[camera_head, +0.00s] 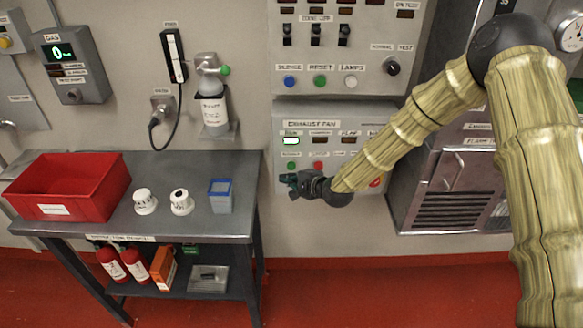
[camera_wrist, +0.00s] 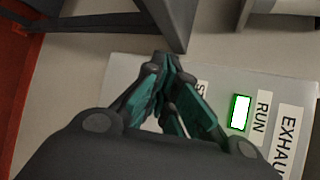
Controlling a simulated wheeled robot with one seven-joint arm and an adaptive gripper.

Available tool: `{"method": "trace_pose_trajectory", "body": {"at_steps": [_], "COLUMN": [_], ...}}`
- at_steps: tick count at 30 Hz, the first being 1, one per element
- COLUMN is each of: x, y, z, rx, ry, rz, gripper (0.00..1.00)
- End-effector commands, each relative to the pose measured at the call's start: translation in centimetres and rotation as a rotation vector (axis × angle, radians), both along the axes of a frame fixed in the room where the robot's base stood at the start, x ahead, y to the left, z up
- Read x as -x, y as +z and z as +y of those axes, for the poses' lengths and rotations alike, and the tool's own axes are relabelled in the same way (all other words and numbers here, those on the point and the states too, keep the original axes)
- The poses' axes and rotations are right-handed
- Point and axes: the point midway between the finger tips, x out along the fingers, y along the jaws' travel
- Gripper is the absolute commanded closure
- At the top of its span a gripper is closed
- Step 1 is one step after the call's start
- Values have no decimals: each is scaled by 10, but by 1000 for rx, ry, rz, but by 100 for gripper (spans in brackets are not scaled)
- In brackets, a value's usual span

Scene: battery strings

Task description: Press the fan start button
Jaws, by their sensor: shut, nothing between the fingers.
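The exhaust fan panel (camera_head: 340,118) is a grey box on the wall, with a lit green RUN indicator (camera_head: 291,141). A green button (camera_head: 291,165) and a red button (camera_head: 318,165) sit below the indicators. My gripper (camera_head: 290,182) is shut and empty at the lower left of the panel, just below the green button. In the wrist view my closed fingers (camera_wrist: 168,70) lie over the panel's edge, and the RUN light (camera_wrist: 239,112) glows to their right. The fingers hide the green button there, so I cannot tell whether they touch it.
A metal table (camera_head: 230,165) stands to the left with a red bin (camera_head: 70,188), two white round items and a blue-topped container (camera_head: 220,195). Above the fan panel is another panel with blue, green and white buttons (camera_head: 320,81). A vented metal cabinet (camera_head: 450,190) is at right.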

Motion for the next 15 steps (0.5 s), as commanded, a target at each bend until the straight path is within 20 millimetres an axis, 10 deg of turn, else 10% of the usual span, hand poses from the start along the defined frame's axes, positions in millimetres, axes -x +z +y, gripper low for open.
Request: {"method": "trace_pose_trajectory", "body": {"at_steps": [15], "x": [31], "y": [0], "z": [0], "rx": [1], "ry": [0], "rz": [1], "gripper": [100]}}
